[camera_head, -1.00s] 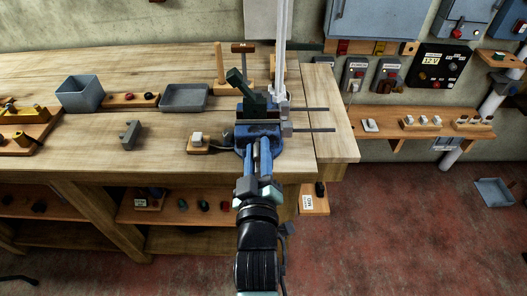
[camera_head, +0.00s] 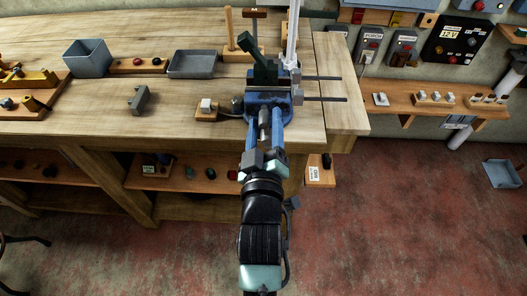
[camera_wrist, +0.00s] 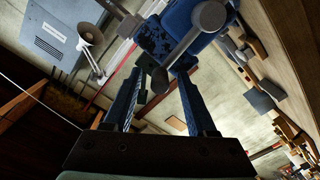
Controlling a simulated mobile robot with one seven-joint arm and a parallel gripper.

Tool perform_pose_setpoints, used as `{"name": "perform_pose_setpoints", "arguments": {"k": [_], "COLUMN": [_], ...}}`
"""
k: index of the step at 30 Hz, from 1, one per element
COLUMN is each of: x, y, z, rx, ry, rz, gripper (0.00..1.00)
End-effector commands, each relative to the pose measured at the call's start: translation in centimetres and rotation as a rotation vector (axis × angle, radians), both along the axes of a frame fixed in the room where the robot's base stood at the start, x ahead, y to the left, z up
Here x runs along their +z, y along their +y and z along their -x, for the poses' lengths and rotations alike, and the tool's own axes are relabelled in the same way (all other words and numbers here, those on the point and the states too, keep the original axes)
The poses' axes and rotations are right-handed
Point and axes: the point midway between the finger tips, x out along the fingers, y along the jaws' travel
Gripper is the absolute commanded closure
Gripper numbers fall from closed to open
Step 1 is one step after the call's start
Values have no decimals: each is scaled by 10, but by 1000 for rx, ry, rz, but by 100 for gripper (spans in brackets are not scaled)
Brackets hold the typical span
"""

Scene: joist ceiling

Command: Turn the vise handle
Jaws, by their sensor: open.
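The blue vise (camera_head: 258,107) is mounted at the right front of the wooden bench, with a dark green piece (camera_head: 264,70) tilted up at its jaws. Its grey handle (camera_head: 264,117) hangs at the vise's front. The handle also shows in the wrist view (camera_wrist: 160,79), with a round knob at its lower end and the larger screw end above. My gripper (camera_head: 265,132) is open just in front of the vise. Its two blue fingers stand on either side of the handle's lower end. Whether either finger touches it I cannot tell.
A grey open box (camera_head: 88,58), a grey tray (camera_head: 193,65) and a grey block (camera_head: 139,99) stand on the bench to the left. A small wooden block with a white switch (camera_head: 207,106) sits beside the vise. Two dark rods (camera_head: 318,99) stick out to its right.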

Motion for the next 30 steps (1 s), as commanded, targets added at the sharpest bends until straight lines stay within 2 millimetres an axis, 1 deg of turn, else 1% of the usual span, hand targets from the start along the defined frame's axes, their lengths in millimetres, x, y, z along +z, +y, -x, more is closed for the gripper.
{"name": "perform_pose_setpoints", "arguments": {"k": [1, 9, 15, 18, 21, 30], "x": [-2, -3, -2, -2, -2, 0], "y": [0, -1, -1, -1, -1, -2], "z": [9, 61, 94, 105, 112, 116], "rx": [1, 1, 1, 1, 1, 0], "ry": [2, 4, 3, 4, 4, 3], "rz": [0, 1, 1, 1, 2, 2], "gripper": [43, 43, 43, 43, 43, 43]}}
